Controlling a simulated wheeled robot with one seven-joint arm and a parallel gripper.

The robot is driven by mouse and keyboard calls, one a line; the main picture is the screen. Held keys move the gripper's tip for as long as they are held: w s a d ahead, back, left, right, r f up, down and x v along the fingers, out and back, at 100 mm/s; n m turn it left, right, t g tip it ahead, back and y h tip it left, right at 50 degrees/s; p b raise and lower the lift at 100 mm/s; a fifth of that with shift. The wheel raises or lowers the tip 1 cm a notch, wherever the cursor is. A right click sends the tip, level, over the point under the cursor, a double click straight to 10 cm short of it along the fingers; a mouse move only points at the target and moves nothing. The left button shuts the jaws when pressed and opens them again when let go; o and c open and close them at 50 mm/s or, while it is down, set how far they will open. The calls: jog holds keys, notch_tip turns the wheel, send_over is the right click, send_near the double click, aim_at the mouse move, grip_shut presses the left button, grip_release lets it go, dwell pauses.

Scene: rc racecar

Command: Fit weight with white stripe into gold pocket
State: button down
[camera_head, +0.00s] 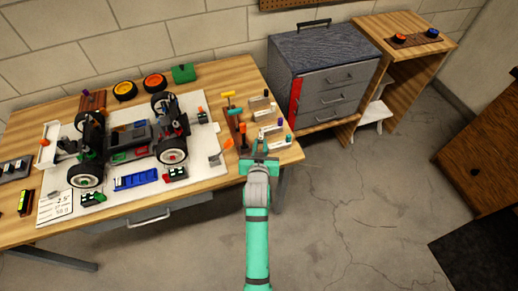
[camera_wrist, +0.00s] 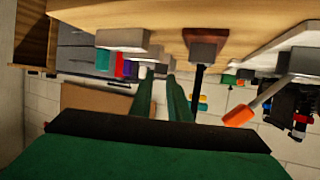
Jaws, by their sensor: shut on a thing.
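My gripper (camera_head: 260,147) is over the right front part of the wooden table, among small tools and blocks. In the wrist view its two green fingers (camera_wrist: 161,84) are close together, shut on a small pale thing (camera_wrist: 160,70) at their tips. Its stripe cannot be made out. The RC car (camera_head: 130,138), with black wheels and several coloured parts, stands on a white mat (camera_head: 205,105) to the left. I cannot pick out a gold pocket on it at this size.
Small pale blocks with coloured pieces (camera_head: 272,131) stand close by my gripper. An orange-tipped tool (camera_wrist: 238,116) is at the right of the wrist view. A grey drawer cabinet (camera_head: 335,85) stands beyond the table, with a wooden shelf (camera_head: 390,60) further right.

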jog(key=shift+w+a+f, duration=0.25)
jog(key=shift+w+f, duration=0.1)
jog(key=shift+f, duration=0.1)
jog(key=shift+w+f, duration=0.15)
jog(key=shift+f, duration=0.1)
jog(key=shift+d+f, duration=0.15)
jog(key=shift+f, duration=1.35)
jog(key=shift+f, duration=0.1)
jog(key=c, duration=1.9)
grip_release()
jog(key=shift+c, duration=0.2)
